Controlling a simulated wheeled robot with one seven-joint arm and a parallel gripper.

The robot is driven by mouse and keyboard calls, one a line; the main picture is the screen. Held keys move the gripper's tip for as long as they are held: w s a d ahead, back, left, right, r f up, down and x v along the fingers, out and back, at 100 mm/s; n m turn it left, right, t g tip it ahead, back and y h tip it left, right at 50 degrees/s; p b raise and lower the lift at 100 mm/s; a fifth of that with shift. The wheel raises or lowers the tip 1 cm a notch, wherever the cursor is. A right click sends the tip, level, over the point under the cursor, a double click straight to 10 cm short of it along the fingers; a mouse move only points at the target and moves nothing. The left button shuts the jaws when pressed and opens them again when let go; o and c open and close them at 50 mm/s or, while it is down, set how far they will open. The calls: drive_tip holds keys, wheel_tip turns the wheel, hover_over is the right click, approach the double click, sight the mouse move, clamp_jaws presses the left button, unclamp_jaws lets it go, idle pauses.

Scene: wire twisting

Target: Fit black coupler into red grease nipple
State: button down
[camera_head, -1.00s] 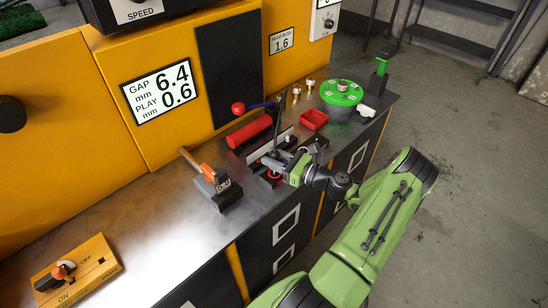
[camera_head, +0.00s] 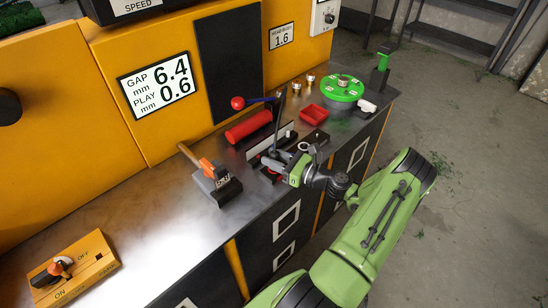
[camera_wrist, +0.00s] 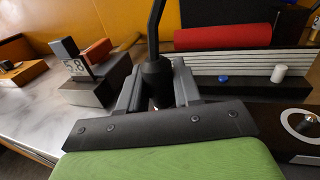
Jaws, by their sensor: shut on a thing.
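The black coupler (camera_wrist: 157,76) stands upright between the two grey fingers of my gripper (camera_wrist: 158,92) in the wrist view, with a black hose (camera_wrist: 155,22) rising from it. My gripper is shut on it. In the head view my gripper (camera_head: 281,166) is low over the bench, with the dark hose (camera_head: 279,125) standing up beside it. I cannot make out the red grease nipple clearly. Whatever is under the coupler is hidden by the fingers and the gripper body, so I cannot tell whether the coupler touches a nipple.
A red cylinder (camera_head: 248,127) and a pale ribbed block (camera_wrist: 235,64) lie behind my gripper. A block with an orange-and-grey top (camera_head: 213,180) stands to the left. A red tray (camera_head: 312,117) and green round container (camera_head: 342,90) are to the right.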

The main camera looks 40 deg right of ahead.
drive_tip(key=shift+f, duration=0.15)
drive_tip(key=c, duration=0.7)
unclamp_jaws()
drive_tip(key=p+v, duration=0.1)
drive_tip(key=v, duration=1.4)
drive_tip(key=shift+s+p, duration=0.35)
drive_tip(key=shift+d, duration=0.1)
